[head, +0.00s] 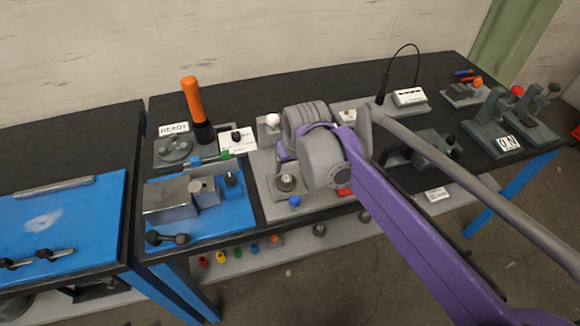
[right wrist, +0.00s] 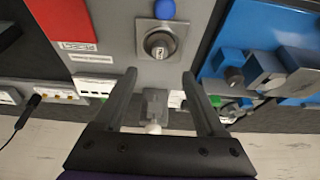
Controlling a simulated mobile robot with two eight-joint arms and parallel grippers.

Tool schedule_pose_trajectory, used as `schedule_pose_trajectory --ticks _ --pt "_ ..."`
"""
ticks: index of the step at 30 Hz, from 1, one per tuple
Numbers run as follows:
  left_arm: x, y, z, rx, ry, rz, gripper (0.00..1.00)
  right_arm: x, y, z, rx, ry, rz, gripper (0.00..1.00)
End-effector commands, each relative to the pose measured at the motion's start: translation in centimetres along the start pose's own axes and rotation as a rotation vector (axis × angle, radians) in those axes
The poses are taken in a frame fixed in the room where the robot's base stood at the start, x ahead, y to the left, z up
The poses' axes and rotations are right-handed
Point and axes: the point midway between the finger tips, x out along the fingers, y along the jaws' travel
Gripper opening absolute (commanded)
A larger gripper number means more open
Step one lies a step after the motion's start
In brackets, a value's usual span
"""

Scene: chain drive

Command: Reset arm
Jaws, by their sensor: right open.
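My right arm comes in from the lower right of the head view, over the grey panel (head: 263,183) at the middle of the bench. Its wrist hides part of that panel. In the right wrist view my right gripper (right wrist: 158,74) is open, with nothing between its fingers. Beyond its tips are a round silver knob (right wrist: 159,44) and a blue ball (right wrist: 165,9). A grey block (right wrist: 155,104) with a white ball (right wrist: 153,128) shows between the fingers, apparently below them. The white ball (head: 272,119) stands left of my wrist in the head view. My left gripper is not in view.
A red label (right wrist: 62,20) lies on the panel. Left of it are a blue mat (head: 207,225) with metal blocks and an upright orange-handled tool (head: 193,105). A box with a black cable (head: 409,97) and grey fixtures (head: 487,125) stand to the right. A lower shelf holds several small coloured parts.

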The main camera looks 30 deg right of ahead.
Motion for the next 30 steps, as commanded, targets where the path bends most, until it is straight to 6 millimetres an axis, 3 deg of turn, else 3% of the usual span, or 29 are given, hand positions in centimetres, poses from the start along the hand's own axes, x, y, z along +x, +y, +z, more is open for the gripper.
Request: schedule_pose_trajectory --ticks 17,20,30 --pt "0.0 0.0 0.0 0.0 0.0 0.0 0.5 -0.1 -0.2 0.5 -0.005 0.002 -0.002 0.72" --pt "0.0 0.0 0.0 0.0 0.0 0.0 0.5 -0.3 -1.1 2.7 -0.029 0.01 -0.013 0.72" --pt "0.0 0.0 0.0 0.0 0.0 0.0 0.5 1.0 -4.7 16.8 -0.174 0.065 -0.079 0.72"
